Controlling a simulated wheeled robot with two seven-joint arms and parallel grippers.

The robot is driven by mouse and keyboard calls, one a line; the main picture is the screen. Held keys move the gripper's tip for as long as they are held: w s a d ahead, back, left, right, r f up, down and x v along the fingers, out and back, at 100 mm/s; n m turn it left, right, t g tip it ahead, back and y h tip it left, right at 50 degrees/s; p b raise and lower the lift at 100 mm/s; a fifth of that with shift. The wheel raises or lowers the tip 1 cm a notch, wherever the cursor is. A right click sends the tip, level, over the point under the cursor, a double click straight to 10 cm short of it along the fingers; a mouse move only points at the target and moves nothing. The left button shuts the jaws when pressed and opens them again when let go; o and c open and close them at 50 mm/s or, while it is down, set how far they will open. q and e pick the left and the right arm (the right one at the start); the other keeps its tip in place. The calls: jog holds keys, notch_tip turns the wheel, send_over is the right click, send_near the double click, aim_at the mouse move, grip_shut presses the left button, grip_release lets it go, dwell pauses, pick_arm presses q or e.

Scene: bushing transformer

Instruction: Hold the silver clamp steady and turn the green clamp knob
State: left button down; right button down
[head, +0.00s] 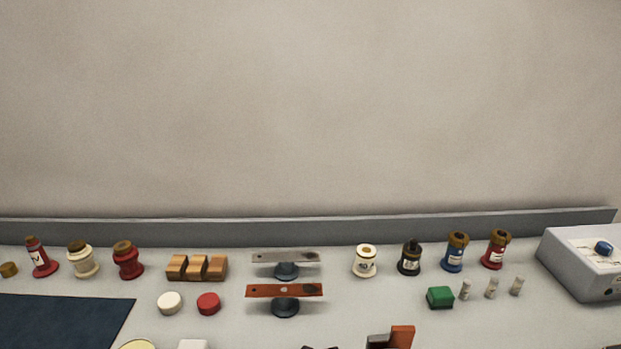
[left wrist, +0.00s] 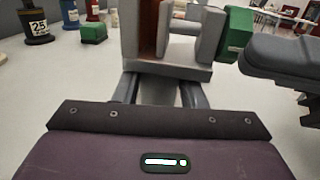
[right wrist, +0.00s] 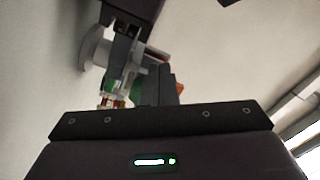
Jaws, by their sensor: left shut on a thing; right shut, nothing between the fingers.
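The silver clamp (left wrist: 168,70) fills the top middle of the left wrist view, with a reddish-brown plate inside its frame. My left gripper (left wrist: 165,92) is shut on its lower part. The green clamp knob (left wrist: 236,34) is on the clamp's right side. My right gripper (left wrist: 255,62) comes in from the right with its fingers shut and empty, close beside the knob; whether they touch cannot be told. In the right wrist view, a green part (right wrist: 110,87) shows partly hidden beyond the dark fingers. In the head view a grey and orange piece (head: 392,338) shows at the bottom edge.
Several bushings, including a blue one (head: 455,252), line the back. A grey box with a blue knob (head: 585,262) stands right. Two bar stands (head: 285,292) are in the middle.

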jog(key=shift+s+f, duration=0.1)
jog(key=shift+s, duration=2.9)
jog(key=shift+s+d+f, duration=0.2)
jog(key=shift+s+f, duration=0.1)
jog(key=shift+f, duration=0.3)
jog(key=shift+d+f, duration=0.35)
jog(key=shift+w+a, duration=0.15)
jog(key=shift+w, duration=3.25)
jog(key=shift+d+r, duration=0.25)
jog(key=shift+d, duration=0.05)
jog(key=shift+r, duration=0.2)
jog(key=shift+a+f, duration=0.1)
jog(key=shift+a, duration=0.15)
